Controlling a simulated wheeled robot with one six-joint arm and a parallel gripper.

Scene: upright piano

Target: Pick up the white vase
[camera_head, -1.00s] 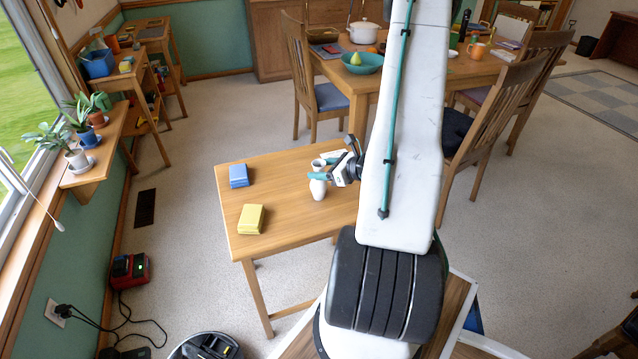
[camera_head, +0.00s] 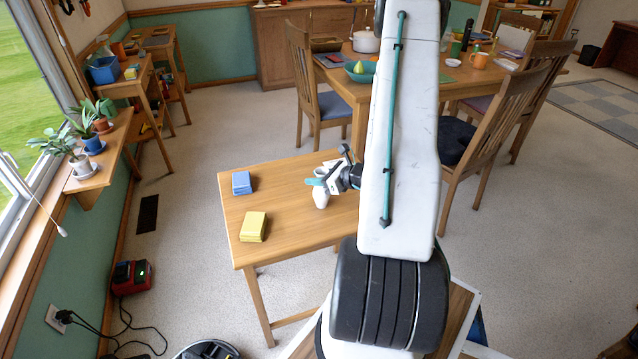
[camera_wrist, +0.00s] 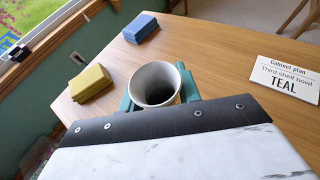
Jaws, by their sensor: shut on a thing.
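The white vase (camera_head: 321,198) is at the small wooden table, towards the right of its top. In the wrist view its open round mouth (camera_wrist: 155,84) faces up between the two teal fingers. My gripper (camera_head: 317,182) is shut on the vase, with one finger on each side. The vase looks about upright. My gripper hides part of it in the head view, and I cannot tell whether its base touches the table. The gripper also shows in the wrist view (camera_wrist: 158,97).
A dining table (camera_head: 475,72) with chairs stands behind.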

